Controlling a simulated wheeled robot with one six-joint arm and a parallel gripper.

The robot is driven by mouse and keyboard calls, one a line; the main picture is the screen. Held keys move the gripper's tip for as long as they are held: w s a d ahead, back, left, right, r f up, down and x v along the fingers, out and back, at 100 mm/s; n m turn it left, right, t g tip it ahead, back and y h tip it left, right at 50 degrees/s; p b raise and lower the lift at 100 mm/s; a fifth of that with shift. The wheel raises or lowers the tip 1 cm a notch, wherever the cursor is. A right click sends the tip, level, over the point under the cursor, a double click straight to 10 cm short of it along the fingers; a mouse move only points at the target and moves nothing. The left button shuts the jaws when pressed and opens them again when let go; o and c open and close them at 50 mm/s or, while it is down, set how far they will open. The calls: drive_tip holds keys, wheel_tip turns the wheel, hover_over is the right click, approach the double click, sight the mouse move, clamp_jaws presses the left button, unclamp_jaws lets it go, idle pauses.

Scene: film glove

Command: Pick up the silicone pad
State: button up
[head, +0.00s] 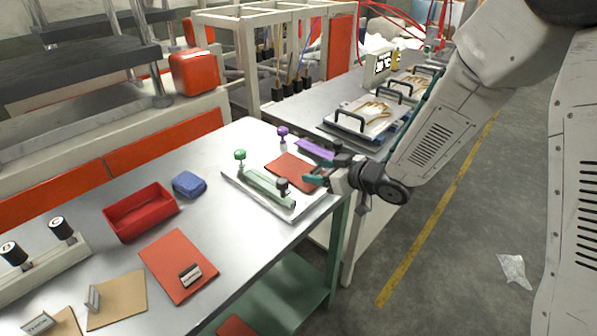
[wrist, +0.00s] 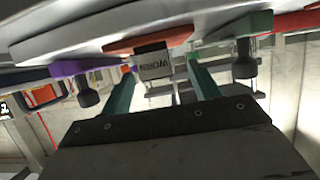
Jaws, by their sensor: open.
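An orange-red flat pad (head: 290,170), which looks like the silicone pad, lies on a white plate (head: 233,181) near the bench's right edge. Its edge shows in the wrist view (wrist: 122,47), with a small block marked WORN (wrist: 152,66) beside it. My gripper (head: 324,165) is open at the pad's right side, with teal fingers. In the wrist view, the open fingers (wrist: 161,70) stand either side of the WORN block. I cannot tell whether they touch it. A second orange-red pad (head: 165,250) lies at the bench front with a small labelled block (head: 190,275) on it.
A purple knob (head: 283,131) and purple strip (head: 315,149) are behind the pad. A red tray (head: 140,213) and blue block (head: 188,185) stand left. A second table (head: 300,107) is behind.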

sight(318, 170)
drive_tip(key=x, duration=0.4)
drive_tip(key=shift+w+d+f, duration=0.1)
drive_tip(key=shift+w+d, duration=0.05)
drive_tip(key=shift+w, duration=0.1)
drive_tip(key=c, duration=1.2)
